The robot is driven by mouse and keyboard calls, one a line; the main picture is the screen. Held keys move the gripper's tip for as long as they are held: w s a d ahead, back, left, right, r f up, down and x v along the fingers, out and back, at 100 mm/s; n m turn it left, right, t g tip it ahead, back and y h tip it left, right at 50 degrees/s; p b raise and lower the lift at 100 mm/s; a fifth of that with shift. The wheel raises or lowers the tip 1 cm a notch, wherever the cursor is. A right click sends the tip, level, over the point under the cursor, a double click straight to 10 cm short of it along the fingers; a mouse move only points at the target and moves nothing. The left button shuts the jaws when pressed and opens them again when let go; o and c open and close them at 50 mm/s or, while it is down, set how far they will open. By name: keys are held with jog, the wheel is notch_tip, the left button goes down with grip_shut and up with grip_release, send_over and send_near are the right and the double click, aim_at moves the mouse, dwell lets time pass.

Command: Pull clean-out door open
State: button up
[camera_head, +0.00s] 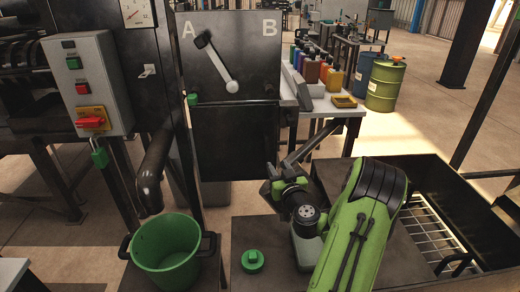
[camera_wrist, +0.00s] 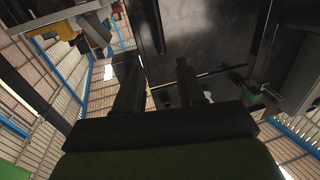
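A dark flat panel (camera_head: 235,140), which looks like the clean-out door, sits below the plate marked A and B and appears closed. A small green part (camera_head: 193,98) is at its upper left corner. My gripper (camera_head: 272,186) is low and to the right of the panel, apart from it. In the wrist view my gripper's two dark fingers (camera_wrist: 160,82) stand apart with nothing seen held between them. A dark panel (camera_wrist: 195,35) fills the upper middle there; I cannot tell whether it is the door.
A green bucket (camera_head: 167,245) stands at the lower left under a dark pipe (camera_head: 152,170). A green knob-like piece (camera_head: 252,261) lies on the dark top in front. A control box (camera_head: 88,85) with a green padlock (camera_head: 99,154) is at left. A bottle table (camera_head: 335,103) stands behind right.

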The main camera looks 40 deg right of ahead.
aim_at(267, 147)
jog(key=p+x, duration=0.5)
jog(key=x, duration=0.8)
jog(key=shift+w, duration=0.15)
grip_shut()
